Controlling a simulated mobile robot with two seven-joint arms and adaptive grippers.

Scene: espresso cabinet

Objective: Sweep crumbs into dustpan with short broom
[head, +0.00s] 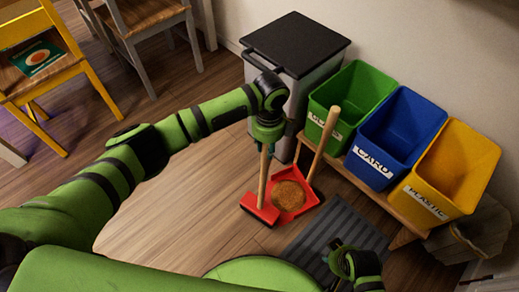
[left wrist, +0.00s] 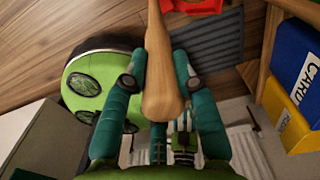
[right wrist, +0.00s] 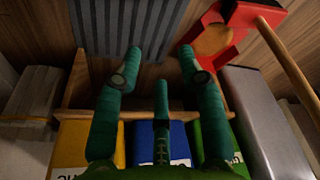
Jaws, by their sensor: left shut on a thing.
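My left gripper (head: 268,132) is shut on the wooden handle of the short broom (head: 262,180), near its top end. The handle (left wrist: 161,60) also shows between the fingers in the left wrist view. The broom's red head is low at the floor, left of the red dustpan (head: 314,197). The dustpan's long wooden handle leans up toward the bins. A round brown patch of crumbs (head: 290,195) appears to lie in the pan. It also shows in the right wrist view (right wrist: 213,40). My right gripper (right wrist: 160,65) is open and empty, near the grey mat.
A grey ribbed mat (head: 335,240) lies before a wooden bench with green (head: 352,95), blue (head: 402,130) and yellow (head: 455,165) bins. A dark-lidded bin (head: 297,42) stands behind my left gripper. Chairs (head: 45,65) stand at the upper left. Floor left of the broom is clear.

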